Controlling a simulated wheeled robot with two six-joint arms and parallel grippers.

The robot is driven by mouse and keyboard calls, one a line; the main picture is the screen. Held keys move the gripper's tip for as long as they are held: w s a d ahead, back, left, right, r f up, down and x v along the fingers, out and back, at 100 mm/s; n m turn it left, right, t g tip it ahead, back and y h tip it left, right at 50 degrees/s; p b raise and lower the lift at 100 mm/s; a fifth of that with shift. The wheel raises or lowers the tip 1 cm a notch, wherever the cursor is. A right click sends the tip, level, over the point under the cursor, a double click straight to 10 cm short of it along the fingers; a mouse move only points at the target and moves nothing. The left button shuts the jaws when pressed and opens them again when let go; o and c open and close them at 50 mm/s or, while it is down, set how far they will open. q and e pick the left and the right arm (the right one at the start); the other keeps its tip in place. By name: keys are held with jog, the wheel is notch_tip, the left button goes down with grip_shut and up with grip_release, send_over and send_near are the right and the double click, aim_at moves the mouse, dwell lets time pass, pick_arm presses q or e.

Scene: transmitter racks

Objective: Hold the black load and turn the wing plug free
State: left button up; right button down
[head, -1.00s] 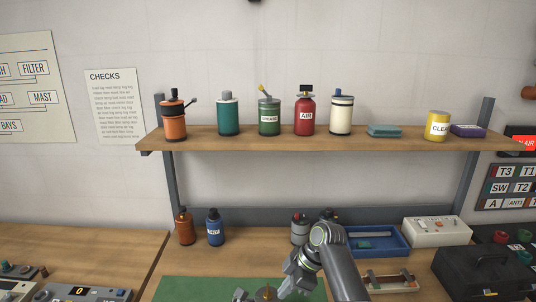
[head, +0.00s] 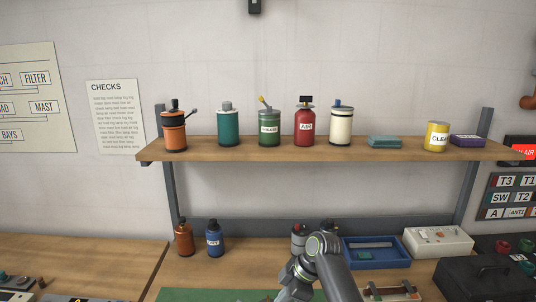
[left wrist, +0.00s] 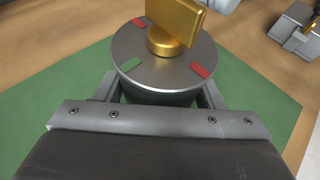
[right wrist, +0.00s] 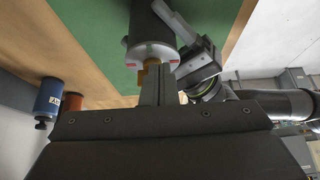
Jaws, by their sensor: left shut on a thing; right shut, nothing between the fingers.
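The black load (left wrist: 160,95) is a cylinder with a grey metal top bearing red and green marks, seen from above in the left wrist view. The brass wing plug (left wrist: 178,28) stands on the middle of its top. My left gripper (left wrist: 162,92) is shut on the load, one finger on each side. In the right wrist view the load (right wrist: 150,25) shows with its marked face towards me. My right gripper (right wrist: 160,72) is shut and empty, its tips close in front of the wing plug (right wrist: 149,67) and partly hiding it. I cannot tell whether they touch.
A green mat (left wrist: 75,100) lies under the load. At the bench's back stand an orange bottle (head: 183,240), a blue bottle (head: 214,240), a blue tray (head: 375,262) and a white box (head: 438,241). A shelf (head: 330,151) with several cans hangs above.

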jog(key=shift+w, duration=0.2)
dwell(0.5)
jog(key=shift+w, duration=0.35)
jog(key=shift+w, duration=0.35)
jog(key=shift+w, duration=0.15)
dwell(0.4)
notch_tip(320, 180, up, 6)
jog(key=shift+d, duration=0.35)
dwell(0.3)
